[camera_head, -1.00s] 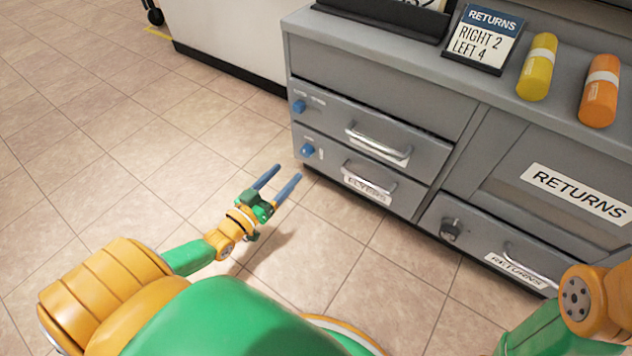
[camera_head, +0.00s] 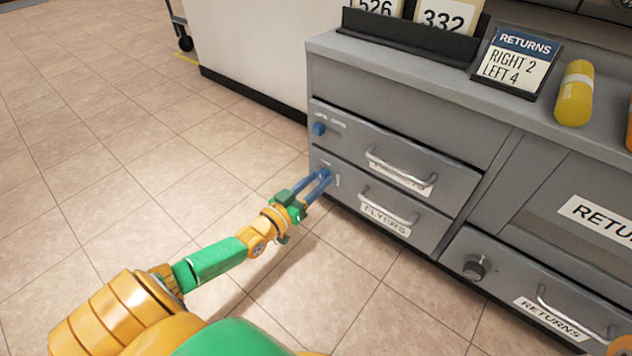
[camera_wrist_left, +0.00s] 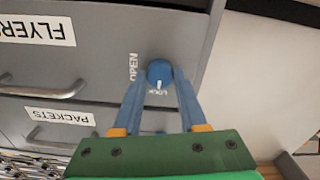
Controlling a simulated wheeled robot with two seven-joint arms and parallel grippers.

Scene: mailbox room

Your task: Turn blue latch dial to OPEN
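The blue latch dial (camera_wrist_left: 159,73) is on the grey FLYERS drawer front, with a white pointer mark towards the "LOCK" lettering (camera_wrist_left: 157,92). "OPEN" lettering (camera_wrist_left: 133,67) stands to its left in the wrist view, which is upside down. My left gripper (camera_wrist_left: 160,82) has its two blue fingers on either side of the dial, and they look open. I cannot tell whether they touch it. In the head view my left gripper (camera_head: 318,177) is at the lower dial (camera_head: 325,174), partly covering it. My right gripper is not in view.
A second blue dial (camera_head: 319,129) sits just above, on the PACKETS drawer. Bar handles (camera_head: 388,207) project from the drawers to the right. A dark knob (camera_head: 475,267) is on the RETURNS drawer. The tiled floor (camera_head: 130,150) left of the cabinet is clear.

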